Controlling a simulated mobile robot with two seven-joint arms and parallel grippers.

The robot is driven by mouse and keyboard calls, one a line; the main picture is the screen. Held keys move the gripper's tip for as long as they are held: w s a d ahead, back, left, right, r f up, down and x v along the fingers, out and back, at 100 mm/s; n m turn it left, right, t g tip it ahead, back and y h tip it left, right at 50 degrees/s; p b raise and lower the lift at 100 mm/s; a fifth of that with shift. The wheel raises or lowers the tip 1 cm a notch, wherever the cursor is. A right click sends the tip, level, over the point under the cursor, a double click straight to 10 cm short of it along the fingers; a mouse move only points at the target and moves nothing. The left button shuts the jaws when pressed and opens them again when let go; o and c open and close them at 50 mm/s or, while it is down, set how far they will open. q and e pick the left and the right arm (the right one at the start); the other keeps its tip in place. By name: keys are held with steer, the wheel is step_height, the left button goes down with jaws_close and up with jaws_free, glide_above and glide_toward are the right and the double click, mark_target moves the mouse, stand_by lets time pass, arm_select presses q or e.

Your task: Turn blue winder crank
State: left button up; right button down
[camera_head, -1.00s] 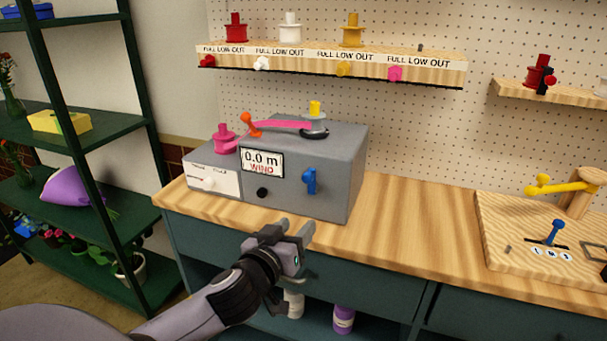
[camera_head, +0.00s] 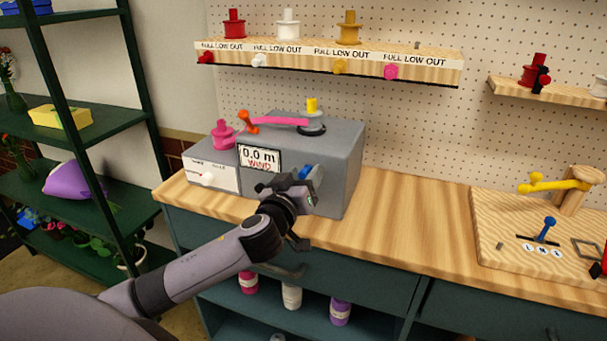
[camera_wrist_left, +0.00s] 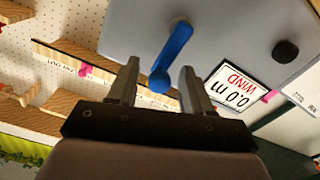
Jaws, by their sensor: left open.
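The grey winder box (camera_head: 345,165) stands on the wooden bench, its display (camera_head: 260,158) reading 0.0 m and WIND. The blue crank (camera_head: 304,172) is on its front face, partly hidden by my left gripper (camera_head: 305,182) in the head view. In the left wrist view the blue crank (camera_wrist_left: 172,58) reaches from its pivot toward the gap between the open fingers of my left gripper (camera_wrist_left: 157,88). Its knob end appears between the fingertips, with a gap on each side. My right gripper is not in view.
A pink ribbon (camera_head: 280,121) runs along the box top between an orange guide and a yellow-topped spindle. A shelf of spools (camera_head: 430,75) hangs above. A board with a yellow crank (camera_head: 555,185) lies at right. The bench between (camera_head: 400,220) is clear.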

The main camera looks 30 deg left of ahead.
arm_select(q)
steer(key=shift+w, duration=0.1)
jaws_close()
steer(key=shift+d+m, duration=0.3)
steer(key=shift+m, duration=0.3)
